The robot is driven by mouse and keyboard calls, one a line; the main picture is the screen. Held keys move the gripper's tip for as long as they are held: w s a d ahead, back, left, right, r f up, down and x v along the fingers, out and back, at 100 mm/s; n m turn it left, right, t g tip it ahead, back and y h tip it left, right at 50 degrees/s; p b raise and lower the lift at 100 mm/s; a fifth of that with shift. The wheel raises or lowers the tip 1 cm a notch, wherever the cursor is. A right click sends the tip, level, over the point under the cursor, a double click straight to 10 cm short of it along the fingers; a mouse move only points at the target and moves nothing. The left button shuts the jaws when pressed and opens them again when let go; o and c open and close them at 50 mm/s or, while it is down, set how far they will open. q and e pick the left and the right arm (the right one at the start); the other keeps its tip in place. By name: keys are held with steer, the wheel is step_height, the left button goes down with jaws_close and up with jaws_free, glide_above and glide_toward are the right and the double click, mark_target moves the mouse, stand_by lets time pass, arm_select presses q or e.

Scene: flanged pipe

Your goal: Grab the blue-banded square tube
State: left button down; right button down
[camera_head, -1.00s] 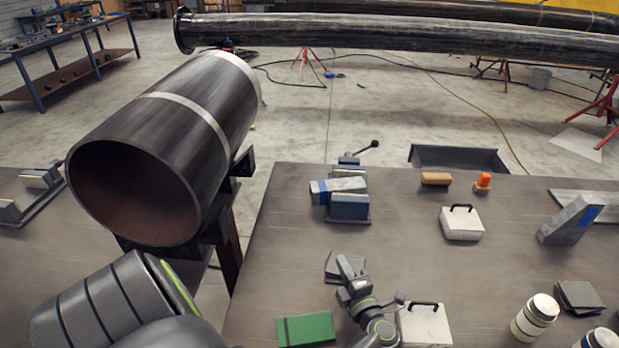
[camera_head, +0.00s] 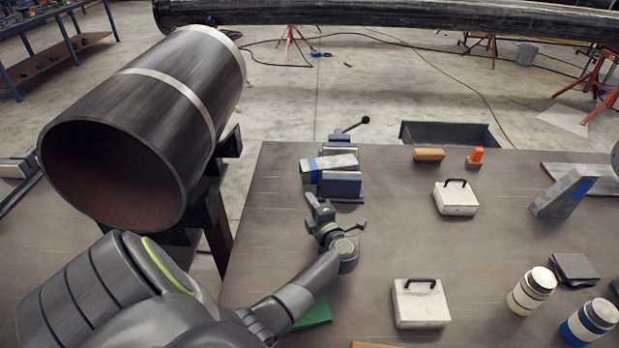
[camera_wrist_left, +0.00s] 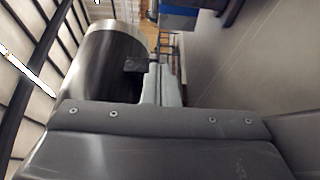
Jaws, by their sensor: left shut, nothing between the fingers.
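The blue-banded square tube (camera_head: 330,163) is a pale grey bar with a blue band near its left end. It lies across the vise (camera_head: 341,184) on the table, with its left end sticking out. My left gripper (camera_head: 319,199) is shut and empty, a little in front of the vise and below the tube, apart from both. In the left wrist view the gripper fingers (camera_wrist_left: 160,82) show as a narrow closed pair. A blue block at the top there is cut off; I cannot tell whether it is tube or vise. My right gripper is not in clear view.
A large dark pipe (camera_head: 135,125) rests on a stand left of the table. White cases (camera_head: 456,199) (camera_head: 421,305), an orange-brown block (camera_head: 429,154), a blue-patched slanted block (camera_head: 564,194) and jars (camera_head: 532,291) stand to the right.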

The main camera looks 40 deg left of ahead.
mark_target(310, 172)
arm_select(q)
steer(key=b+x, duration=0.2)
steer(key=x, duration=0.4)
steer(key=shift+f, duration=0.2)
steer(key=w+b, duration=0.1)
steer(key=w+a+b, duration=0.1)
steer(key=shift+w+b, duration=0.3)
steer(key=shift+w, duration=0.1)
steer(key=shift+w+a+r+b, duration=0.25)
steer(key=shift+w+b, duration=0.1)
steer(key=shift+w, duration=0.2)
steer(key=shift+w+a+f+b, duration=0.1)
steer(key=shift+w+f+b, duration=0.05)
steer(key=shift+w+b, duration=0.2)
steer(key=shift+w+a+b, duration=0.25)
steer(key=shift+w+b, duration=0.1)
steer(key=shift+w, duration=0.45)
steer(key=shift+d, duration=0.1)
